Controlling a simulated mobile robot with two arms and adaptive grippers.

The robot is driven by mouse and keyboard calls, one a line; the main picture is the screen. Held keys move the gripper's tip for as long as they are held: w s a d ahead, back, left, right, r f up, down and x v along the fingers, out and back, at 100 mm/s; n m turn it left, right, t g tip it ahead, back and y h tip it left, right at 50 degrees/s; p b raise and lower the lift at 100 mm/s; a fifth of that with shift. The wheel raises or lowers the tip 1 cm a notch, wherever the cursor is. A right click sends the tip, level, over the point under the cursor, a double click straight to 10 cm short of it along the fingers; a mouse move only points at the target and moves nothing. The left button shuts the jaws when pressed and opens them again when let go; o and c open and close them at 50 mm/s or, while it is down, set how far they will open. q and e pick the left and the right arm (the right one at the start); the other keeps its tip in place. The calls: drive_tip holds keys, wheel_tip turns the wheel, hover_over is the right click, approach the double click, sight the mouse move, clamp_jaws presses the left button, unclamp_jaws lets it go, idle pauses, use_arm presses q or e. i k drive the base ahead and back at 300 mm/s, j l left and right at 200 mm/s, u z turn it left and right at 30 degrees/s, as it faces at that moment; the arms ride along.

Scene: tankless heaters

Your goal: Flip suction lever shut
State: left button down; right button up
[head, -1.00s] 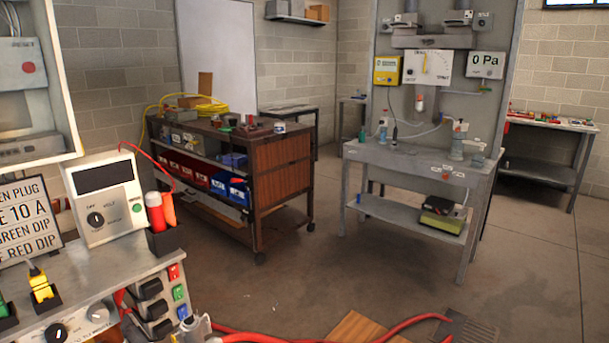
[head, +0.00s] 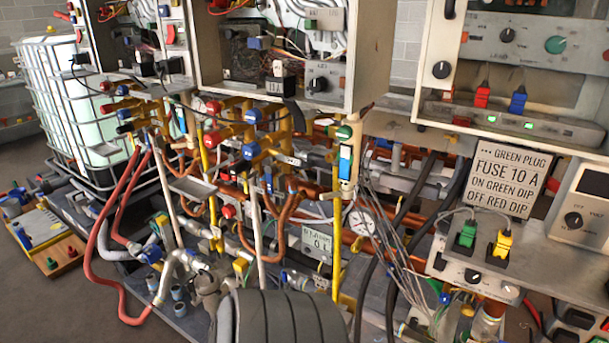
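I cannot tell which part is the suction lever; no label in the head view names it. Several valves with coloured handles sit on the pipework under the open heater cabinets, among them a blue handle (head: 250,151), a red handle (head: 228,211) and a blue upright piece (head: 346,163) on the right post. A grey metal pump-like body (head: 209,284) with hose fittings stands low at the bottom centre, partly cut off or covered. Neither of my grippers is in view.
Red hoses (head: 101,240) loop down on the left near a white caged tank (head: 75,95). Copper pipes and loose cables crowd the middle. A fuse sign (head: 504,177) and a plug panel (head: 474,275) stand at the right. Bare floor (head: 50,310) shows at lower left.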

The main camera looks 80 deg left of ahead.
sight(193, 253)
drive_tip(key=u, duration=1.8)
